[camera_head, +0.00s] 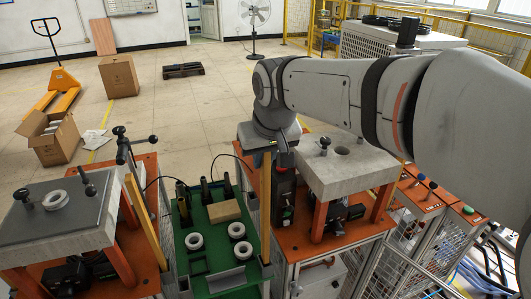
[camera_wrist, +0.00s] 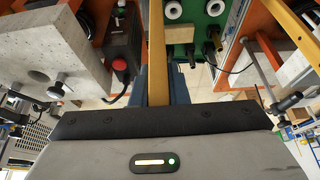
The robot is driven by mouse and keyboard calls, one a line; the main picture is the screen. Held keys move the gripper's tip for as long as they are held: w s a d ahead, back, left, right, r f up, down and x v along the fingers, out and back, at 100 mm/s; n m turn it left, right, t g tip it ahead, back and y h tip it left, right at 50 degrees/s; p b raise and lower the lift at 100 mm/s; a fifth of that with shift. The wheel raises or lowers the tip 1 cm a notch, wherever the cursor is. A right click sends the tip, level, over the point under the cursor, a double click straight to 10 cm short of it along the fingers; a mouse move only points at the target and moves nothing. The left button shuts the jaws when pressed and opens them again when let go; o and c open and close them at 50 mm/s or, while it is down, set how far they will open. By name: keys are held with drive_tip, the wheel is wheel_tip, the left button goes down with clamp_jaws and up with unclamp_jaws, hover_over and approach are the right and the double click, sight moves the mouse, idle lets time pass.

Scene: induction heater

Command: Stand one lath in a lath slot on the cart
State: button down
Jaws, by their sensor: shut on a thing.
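My gripper (camera_head: 268,149) points down above the right edge of the green-topped cart (camera_head: 211,219). It is shut on the upper end of a pale wooden lath (camera_head: 265,205). This lath hangs upright along the cart's right side, its lower end by a small grey bracket at the edge; I cannot tell whether it is in a slot. In the wrist view the held lath (camera_wrist: 157,45) runs away between the blue fingers (camera_wrist: 158,90). A second lath (camera_head: 146,222) stands at the cart's left edge, its foot near the edge; it also shows in the wrist view (camera_wrist: 292,32).
White rings (camera_head: 236,230), a tan block (camera_head: 224,211) and dark cylinders (camera_head: 205,190) are on the cart. A machine with a grey slab (camera_head: 55,212) stands left. Another slab (camera_head: 345,172) and a control box with a red button (camera_wrist: 120,65) are close right of the held lath.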

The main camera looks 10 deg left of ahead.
sight(267, 165)
drive_tip(key=shift+f, duration=0.1)
idle(0.3)
drive_tip(key=shift+f+b, duration=2.45)
drive_tip(key=shift+f, duration=0.55)
drive_tip(key=shift+r, duration=0.1)
drive_tip(key=c, duration=1.3)
unclamp_jaws()
drive_tip(key=v, duration=0.7)
drive_tip(key=shift+s+d+r, duration=0.1)
drive_tip(key=shift+r, duration=0.3)
